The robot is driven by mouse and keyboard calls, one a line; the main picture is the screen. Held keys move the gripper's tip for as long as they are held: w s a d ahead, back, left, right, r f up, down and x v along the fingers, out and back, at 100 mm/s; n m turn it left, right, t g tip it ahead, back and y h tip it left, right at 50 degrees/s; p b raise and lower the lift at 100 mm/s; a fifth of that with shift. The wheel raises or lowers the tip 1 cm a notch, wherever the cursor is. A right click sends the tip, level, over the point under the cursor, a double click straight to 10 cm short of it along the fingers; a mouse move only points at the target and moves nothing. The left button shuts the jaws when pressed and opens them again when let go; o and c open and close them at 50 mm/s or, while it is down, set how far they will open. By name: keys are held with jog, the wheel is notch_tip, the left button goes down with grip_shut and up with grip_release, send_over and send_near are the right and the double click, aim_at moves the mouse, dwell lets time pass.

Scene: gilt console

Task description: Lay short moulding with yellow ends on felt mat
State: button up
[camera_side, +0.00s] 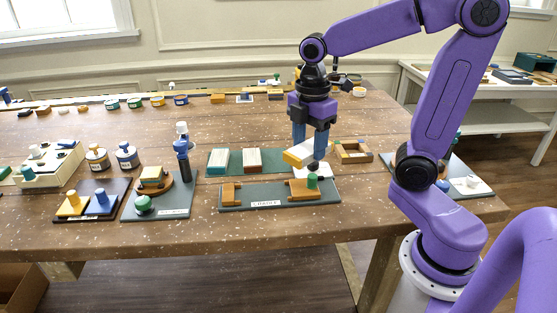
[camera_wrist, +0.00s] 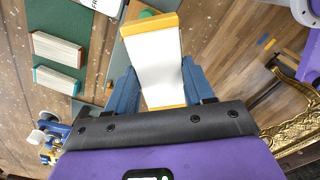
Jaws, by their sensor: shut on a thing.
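My gripper (camera_side: 310,148) is shut on the short moulding with yellow ends (camera_side: 299,154), a pale bar. In the wrist view the moulding (camera_wrist: 158,65) lies between my two blue fingers (camera_wrist: 160,84), with a yellow end at top and bottom. In the side view it appears above the table near the right end of the green felt mat (camera_side: 276,160); its exact height is unclear. The mat (camera_wrist: 60,14) bears a teal-ended moulding (camera_side: 218,160) and a red-ended moulding (camera_side: 252,159), side by side toward its left and middle.
A grey cradle board (camera_side: 270,205) with wooden supports and a green knob lies in front of the mat. A wooden tray (camera_side: 353,151) stands to the right. A dark-handled tool stand (camera_side: 183,160) is at left. The mat's right part looks bare.

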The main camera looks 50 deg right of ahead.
jog(key=w+d+n, duration=0.3)
jog(key=d+n, duration=0.3)
jog(key=n, duration=0.5)
send_over(278, 160)
jog(key=f, duration=1)
jog(key=shift+s, duration=0.25)
jog(key=shift+w+f, duration=0.35)
jog(key=shift+f, duration=1.5)
jog(key=shift+s+f, duration=0.1)
jog(key=shift+f, duration=0.05)
jog(key=o, duration=1)
jog(key=shift+o, duration=0.2)
